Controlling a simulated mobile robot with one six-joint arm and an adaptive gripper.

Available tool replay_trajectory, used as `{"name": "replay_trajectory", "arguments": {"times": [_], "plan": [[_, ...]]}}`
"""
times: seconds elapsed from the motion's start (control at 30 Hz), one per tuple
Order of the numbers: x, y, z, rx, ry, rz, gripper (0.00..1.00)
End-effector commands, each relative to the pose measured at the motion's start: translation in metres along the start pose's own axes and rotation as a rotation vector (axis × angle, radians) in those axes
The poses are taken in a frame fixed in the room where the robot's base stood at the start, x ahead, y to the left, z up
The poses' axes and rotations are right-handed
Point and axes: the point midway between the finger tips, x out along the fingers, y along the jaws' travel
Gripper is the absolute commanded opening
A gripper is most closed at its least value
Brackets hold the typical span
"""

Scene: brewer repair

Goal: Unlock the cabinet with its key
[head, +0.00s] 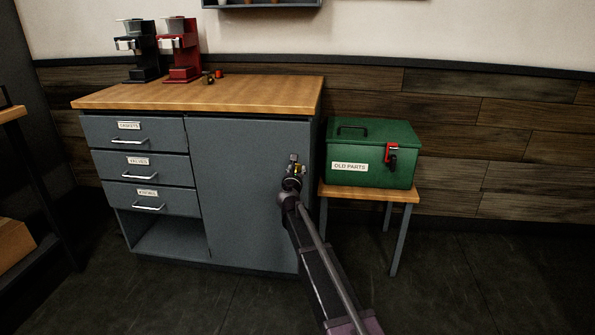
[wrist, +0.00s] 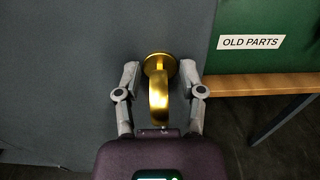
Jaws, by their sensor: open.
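The grey cabinet (head: 240,200) stands under a wooden top, with its large right door shut. In the wrist view the same grey door (wrist: 60,80) fills the left and middle. A shiny brass piece (wrist: 159,95) stands out from it, a round disc with a narrow curved part reaching towards me. I cannot tell whether this is the key in its lock or only a fitting. My gripper (wrist: 160,75) is open, with one finger on each side of the brass piece and small gaps visible. In the head view my gripper (head: 294,165) is at the door's upper right, hiding the lock area.
A green box (head: 375,140) labelled OLD PARTS, with a red and black latch, sits on a small table (head: 405,195) right of the cabinet. Labelled drawers (head: 137,164) are at left. Black (head: 137,45) and red (head: 181,50) brewers stand on the wooden top.

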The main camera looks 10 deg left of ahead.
Motion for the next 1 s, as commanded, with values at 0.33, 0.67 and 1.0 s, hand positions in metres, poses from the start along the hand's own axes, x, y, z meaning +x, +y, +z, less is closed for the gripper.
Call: {"name": "replay_trajectory", "arguments": {"times": [0.33, 0.67, 1.0], "plan": [[-0.0003, 0.0001, 0.0, 0.0, 0.0, 0.0, 0.0], [0.0, -0.0017, 0.0, 0.006, 0.0, -0.002, 0.0], [0.0002, -0.0015, 0.0, 0.108, 0.0, -0.003, 0.0]]}}
